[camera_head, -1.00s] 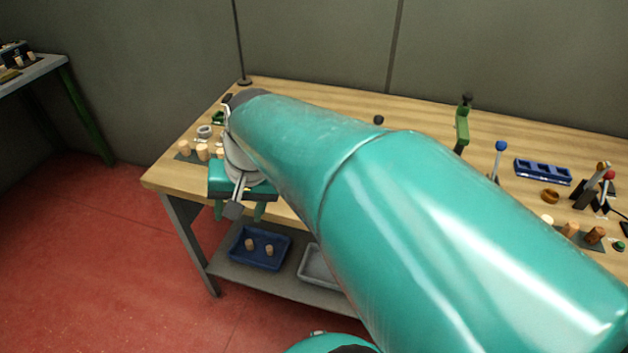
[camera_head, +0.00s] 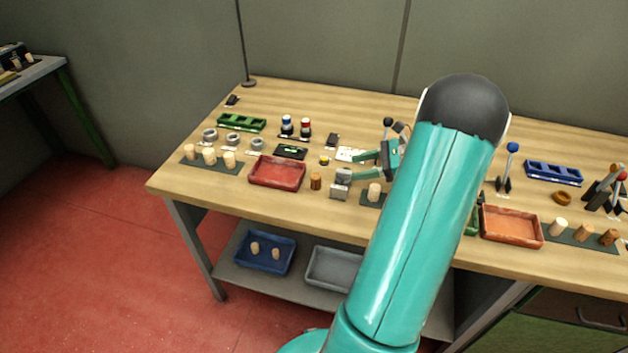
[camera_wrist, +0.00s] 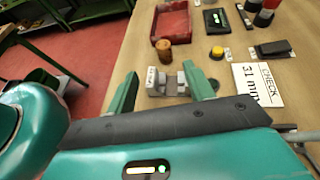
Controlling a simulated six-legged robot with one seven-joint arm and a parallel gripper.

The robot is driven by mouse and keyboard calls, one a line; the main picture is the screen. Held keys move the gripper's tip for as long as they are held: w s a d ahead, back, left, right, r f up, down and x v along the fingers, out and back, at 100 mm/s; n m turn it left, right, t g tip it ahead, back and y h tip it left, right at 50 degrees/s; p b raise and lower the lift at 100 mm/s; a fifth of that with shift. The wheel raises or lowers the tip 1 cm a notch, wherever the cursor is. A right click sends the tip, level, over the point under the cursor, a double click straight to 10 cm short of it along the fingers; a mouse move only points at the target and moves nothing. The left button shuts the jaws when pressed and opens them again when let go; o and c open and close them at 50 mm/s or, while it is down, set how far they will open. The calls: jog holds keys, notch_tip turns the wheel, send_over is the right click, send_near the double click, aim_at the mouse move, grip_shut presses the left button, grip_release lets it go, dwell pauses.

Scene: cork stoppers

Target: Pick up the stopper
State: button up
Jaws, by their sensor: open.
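Several cork stoppers are in view, and I cannot tell which one is meant. A brown stopper (camera_head: 316,181) stands alone on the bench, right of the red tray; it also shows in the wrist view (camera_wrist: 164,50), beyond the fingertips. A pale stopper (camera_head: 374,192) stands on a dark mat beside my arm. Pale stoppers (camera_head: 209,156) stand in a row on a mat at the left. My gripper (camera_head: 353,168) is open and empty above the bench, fingers pointing left. In the wrist view, a small grey fixture (camera_wrist: 157,82) shows between the fingers, apart from them.
The red tray (camera_head: 252,183) lies left of the brown stopper. The grey fixture (camera_head: 341,183) stands close to its right. An orange tray (camera_head: 484,232) and more stoppers (camera_head: 583,232) are at the right. A blue tray (camera_head: 239,262) with two stoppers is on the lower shelf.

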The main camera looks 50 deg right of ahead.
jog(key=shift+w+d+f, duration=0.1)
jog(key=shift+w+f, duration=0.05)
jog(key=shift+f, duration=0.1)
send_near(315, 176)
jog(key=x, duration=0.4)
jog(key=shift+f, duration=0.15)
jog(key=shift+x, duration=3)
jog(key=shift+d+f, duration=0.1)
jog(key=shift+d, duration=0.05)
jog(key=c, duration=1)
